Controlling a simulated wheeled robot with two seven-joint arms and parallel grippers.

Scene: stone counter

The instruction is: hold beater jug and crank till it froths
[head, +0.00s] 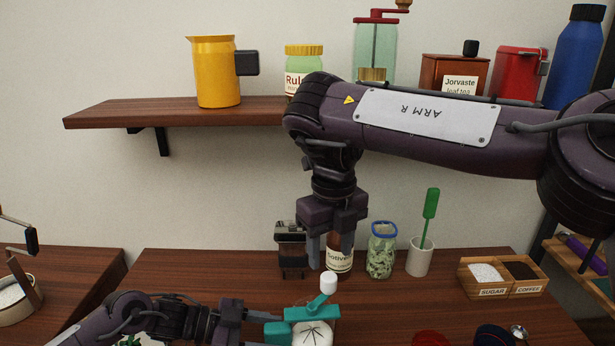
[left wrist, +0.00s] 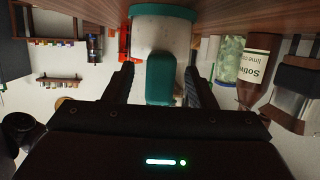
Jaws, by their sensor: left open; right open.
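The beater jug (head: 312,337) stands at the counter's front, with a pale body, a teal lid (head: 312,314) and a crank with a white knob (head: 328,283). In the left wrist view its teal handle (left wrist: 160,80) lies between the fingers of my left gripper (left wrist: 161,85), which is open, with gaps at both sides. In the head view my left gripper (head: 258,326) reaches the jug from the left, and its fingers are partly hidden. My right gripper (head: 330,257) is open and empty, pointing down above and behind the white knob, apart from it.
Behind the jug stand a brown bottle (head: 340,262), a green-filled jar (head: 381,250), a white cup (head: 420,257) with a green brush and a dark device (head: 290,250). A sugar and coffee box (head: 503,276) stands right. A shelf (head: 180,113) hangs above.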

